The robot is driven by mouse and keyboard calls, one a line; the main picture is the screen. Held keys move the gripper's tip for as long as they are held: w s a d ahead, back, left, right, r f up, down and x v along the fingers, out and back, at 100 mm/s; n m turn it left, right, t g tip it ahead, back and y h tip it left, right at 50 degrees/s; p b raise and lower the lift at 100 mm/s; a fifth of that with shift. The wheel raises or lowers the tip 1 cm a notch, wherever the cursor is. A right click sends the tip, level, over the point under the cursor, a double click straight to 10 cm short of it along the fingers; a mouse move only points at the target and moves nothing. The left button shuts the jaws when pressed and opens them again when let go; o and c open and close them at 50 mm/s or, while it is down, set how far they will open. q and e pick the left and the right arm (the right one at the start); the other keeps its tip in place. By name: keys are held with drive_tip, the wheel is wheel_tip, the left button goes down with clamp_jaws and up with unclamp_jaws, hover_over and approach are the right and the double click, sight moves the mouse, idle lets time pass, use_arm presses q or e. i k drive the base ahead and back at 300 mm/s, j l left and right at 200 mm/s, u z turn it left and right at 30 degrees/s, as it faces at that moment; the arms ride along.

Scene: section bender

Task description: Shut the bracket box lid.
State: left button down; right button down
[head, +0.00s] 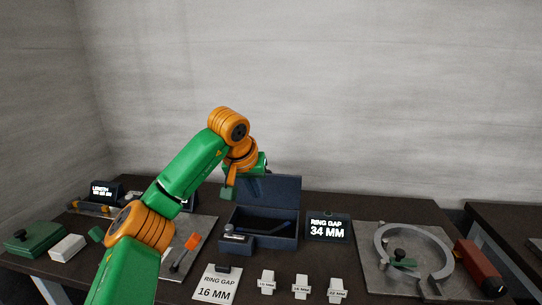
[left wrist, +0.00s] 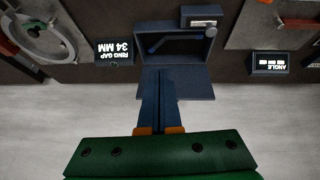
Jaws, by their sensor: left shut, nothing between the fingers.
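The bracket box (head: 262,240) is a dark blue open box in the middle of the table. Its lid (head: 284,190) stands raised at the back edge, and a dark blue bracket-like piece (head: 270,229) lies inside. In the left wrist view, upside down, the lid (left wrist: 190,83) spreads from the box (left wrist: 205,48). My left gripper (head: 254,187) is at the left part of the raised lid, shut and empty. Its dark fingers (left wrist: 160,74) overlap the lid in the wrist view; I cannot tell whether they touch it. My right gripper is not in view.
The ring gap display (head: 328,228) stands just right of the box. A plate with a grey ring (head: 381,243) lies farther right. Several white labelled pieces (head: 301,287) and a card (head: 217,284) lie in front.

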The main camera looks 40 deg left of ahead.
sight(280, 191)
drive_tip(key=i+j, duration=0.7)
drive_tip(key=i, duration=0.1)
